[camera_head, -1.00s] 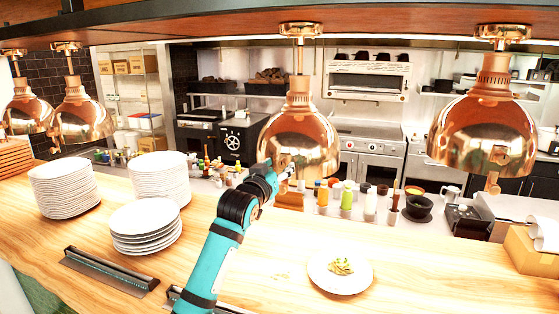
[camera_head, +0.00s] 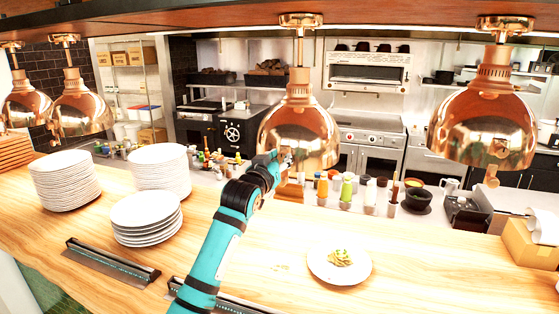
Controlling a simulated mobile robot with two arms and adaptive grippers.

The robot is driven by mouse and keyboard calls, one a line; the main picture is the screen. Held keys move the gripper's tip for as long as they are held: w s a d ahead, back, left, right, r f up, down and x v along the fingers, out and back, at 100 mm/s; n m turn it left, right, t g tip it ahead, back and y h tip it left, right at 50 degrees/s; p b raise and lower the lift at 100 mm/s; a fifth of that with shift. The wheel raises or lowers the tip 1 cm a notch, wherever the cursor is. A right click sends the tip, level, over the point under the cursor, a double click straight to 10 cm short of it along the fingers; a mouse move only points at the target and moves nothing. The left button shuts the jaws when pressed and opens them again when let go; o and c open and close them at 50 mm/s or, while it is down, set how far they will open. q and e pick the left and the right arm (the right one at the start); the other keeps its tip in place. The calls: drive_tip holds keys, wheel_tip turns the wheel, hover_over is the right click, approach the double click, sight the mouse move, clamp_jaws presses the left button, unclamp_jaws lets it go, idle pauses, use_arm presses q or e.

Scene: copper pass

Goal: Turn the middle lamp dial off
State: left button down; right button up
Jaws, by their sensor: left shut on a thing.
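The middle heat lamp (camera_head: 297,130) is a shiny copper dome hanging from the shelf over the pass. My left gripper (camera_head: 285,159) is at the dome's lower front edge and is shut on the lamp's small copper dial. The gripper largely hides the dial, so I cannot tell which way it points. My teal left arm (camera_head: 215,255) comes up from the bottom of the picture to it. My right gripper is not in view.
Another copper lamp (camera_head: 485,125) with its dial (camera_head: 492,175) hangs at right; more lamps (camera_head: 80,112) hang at left. Plate stacks (camera_head: 146,215) and a plate of food (camera_head: 340,264) stand on the wooden counter (camera_head: 430,262). Bottles stand behind it.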

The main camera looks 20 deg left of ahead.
use_arm(q)
drive_tip(key=m, duration=0.3)
drive_tip(key=shift+m, duration=0.3)
drive_tip(key=m, duration=0.9)
drive_tip(key=shift+m+y, duration=0.3)
drive_tip(key=shift+m, duration=2.2)
drive_tip(key=shift+d, duration=0.1)
